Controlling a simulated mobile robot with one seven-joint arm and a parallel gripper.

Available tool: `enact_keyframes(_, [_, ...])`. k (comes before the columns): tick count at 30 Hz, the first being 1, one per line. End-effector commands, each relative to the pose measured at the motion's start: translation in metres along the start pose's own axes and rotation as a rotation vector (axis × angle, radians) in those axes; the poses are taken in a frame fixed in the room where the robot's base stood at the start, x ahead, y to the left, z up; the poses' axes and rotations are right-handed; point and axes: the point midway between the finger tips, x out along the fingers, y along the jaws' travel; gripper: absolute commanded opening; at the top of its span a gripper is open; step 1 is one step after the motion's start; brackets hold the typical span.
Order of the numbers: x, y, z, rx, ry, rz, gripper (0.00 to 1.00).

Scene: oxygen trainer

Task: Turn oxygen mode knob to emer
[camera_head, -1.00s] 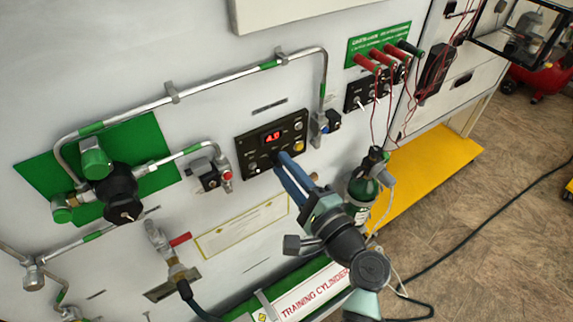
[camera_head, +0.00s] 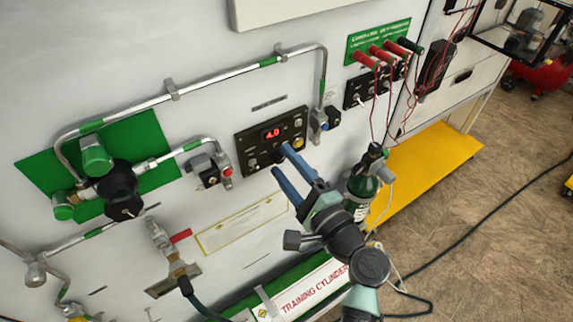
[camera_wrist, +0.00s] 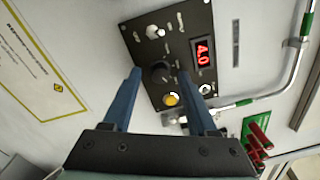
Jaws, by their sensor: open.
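The black control panel (camera_head: 254,142) is on the white wall, with a red display reading 4.0 (camera_head: 272,134). In the wrist view the panel (camera_wrist: 180,30) carries a round black knob (camera_wrist: 158,72), whose labels are too small to read. My gripper (camera_head: 280,160) is open in front of the panel, with its two blue fingers spread. In the wrist view the fingertips of my gripper (camera_wrist: 159,73) appear on either side of the black knob. I cannot tell whether they touch it. In the head view a finger largely hides the knob.
A yellow button (camera_wrist: 170,99), a white switch (camera_wrist: 153,33) and a white knob (camera_wrist: 204,89) are also on the panel. Metal pipes (camera_head: 215,82) run above and left of it. A green cylinder (camera_head: 360,185) with hoses stands right of my arm.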

Motion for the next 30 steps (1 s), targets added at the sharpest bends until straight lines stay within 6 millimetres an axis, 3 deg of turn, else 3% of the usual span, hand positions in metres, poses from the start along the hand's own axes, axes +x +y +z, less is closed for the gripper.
enact_keyframes(4, [-0.004, 0.001, -0.001, 0.0, 0.001, 0.0, 0.58])
enact_keyframes(8, [-0.019, 0.003, -0.001, 0.0, 0.002, 0.0, 0.58])
enact_keyframes(21, [-0.11, 0.003, -0.002, -0.001, 0.004, 0.0, 0.58])
enact_keyframes(30, [-0.13, 0.0, 0.0, 0.0, 0.001, 0.0, 0.58])
